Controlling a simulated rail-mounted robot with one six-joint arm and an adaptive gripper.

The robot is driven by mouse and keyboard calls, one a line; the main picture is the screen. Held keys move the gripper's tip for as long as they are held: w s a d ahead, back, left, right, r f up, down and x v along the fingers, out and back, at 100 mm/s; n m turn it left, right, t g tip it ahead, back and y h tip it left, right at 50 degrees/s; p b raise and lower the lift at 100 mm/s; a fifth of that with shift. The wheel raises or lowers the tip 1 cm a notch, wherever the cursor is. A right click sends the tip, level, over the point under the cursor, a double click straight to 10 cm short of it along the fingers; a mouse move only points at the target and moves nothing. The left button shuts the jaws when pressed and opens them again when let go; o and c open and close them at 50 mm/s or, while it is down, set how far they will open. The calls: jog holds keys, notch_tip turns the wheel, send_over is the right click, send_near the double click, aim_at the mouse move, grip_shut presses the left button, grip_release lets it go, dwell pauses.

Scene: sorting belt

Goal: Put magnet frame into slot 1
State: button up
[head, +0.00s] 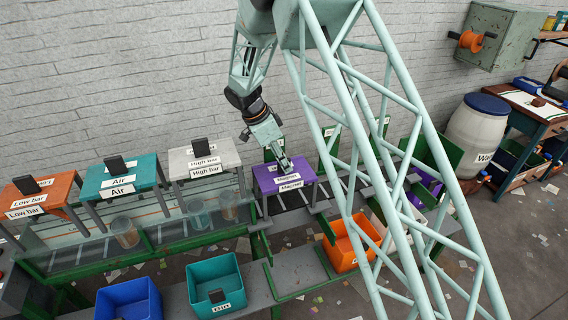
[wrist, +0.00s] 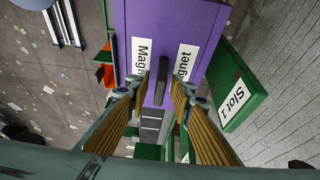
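The magnet frame (head: 265,184) is a purple table-like frame with white "Magnet" labels, standing on grey legs in the middle of the head view. Its purple top (wrist: 195,20) fills the upper middle of the wrist view, with a dark upright handle (wrist: 163,78) on it. My gripper (head: 284,162) is down at the top of the frame. In the wrist view its fingers (wrist: 158,88) are apart, one on each side of the handle, with a visible gap at the left finger. The slot 1 sign (wrist: 236,98) is on a green panel just right of the frame.
Orange Low bar (head: 40,197), teal Air (head: 118,174) and grey High bar (head: 203,155) frames stand in a row at left. Blue (head: 128,300), teal (head: 217,283) and orange (head: 345,252) bins stand in front. My lattice arm hides much of the right side.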

jog(key=v, duration=1.2)
jog(key=shift+s, duration=0.1)
dwell(0.7)
